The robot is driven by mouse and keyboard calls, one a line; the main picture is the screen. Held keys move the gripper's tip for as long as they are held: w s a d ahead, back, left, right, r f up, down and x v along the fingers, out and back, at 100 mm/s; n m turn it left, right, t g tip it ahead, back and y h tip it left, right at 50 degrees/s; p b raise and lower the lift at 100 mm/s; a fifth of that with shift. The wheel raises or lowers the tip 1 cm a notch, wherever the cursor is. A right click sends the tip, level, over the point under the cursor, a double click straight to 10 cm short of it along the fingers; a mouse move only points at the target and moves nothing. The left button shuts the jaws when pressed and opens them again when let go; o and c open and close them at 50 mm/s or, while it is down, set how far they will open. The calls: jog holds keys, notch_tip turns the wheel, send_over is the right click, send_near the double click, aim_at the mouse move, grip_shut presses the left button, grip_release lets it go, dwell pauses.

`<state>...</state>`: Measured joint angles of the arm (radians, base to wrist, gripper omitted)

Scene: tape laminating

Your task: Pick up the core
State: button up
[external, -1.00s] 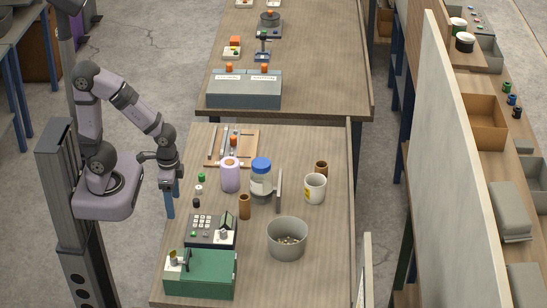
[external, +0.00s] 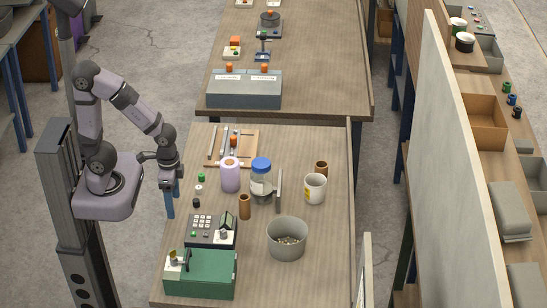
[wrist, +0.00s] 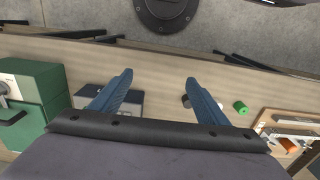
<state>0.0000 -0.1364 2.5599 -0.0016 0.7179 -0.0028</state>
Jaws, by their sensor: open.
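My gripper (external: 171,198) hangs beside the left edge of the near workbench, with its blue fingers pointing down. In the wrist view my gripper (wrist: 157,82) is open, with nothing between its fingers. A brown cylinder that looks like a core (external: 244,207) stands upright mid-bench, to the right of my gripper and behind the grey bin. A second similar brown cylinder (external: 321,168) stands farther back, partly behind the white mug. I cannot tell which one is the core. Neither brown cylinder is visible in the wrist view.
A green machine (external: 210,274), keypad unit (external: 204,231) and grey bin (external: 286,239) occupy the bench front. A lilac cylinder (external: 230,177), blue-capped jar (external: 261,180) and white mug (external: 315,188) stand behind. Small spools, including a green one (wrist: 240,107), lie near the left edge.

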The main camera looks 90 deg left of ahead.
jog(key=c, duration=0.3)
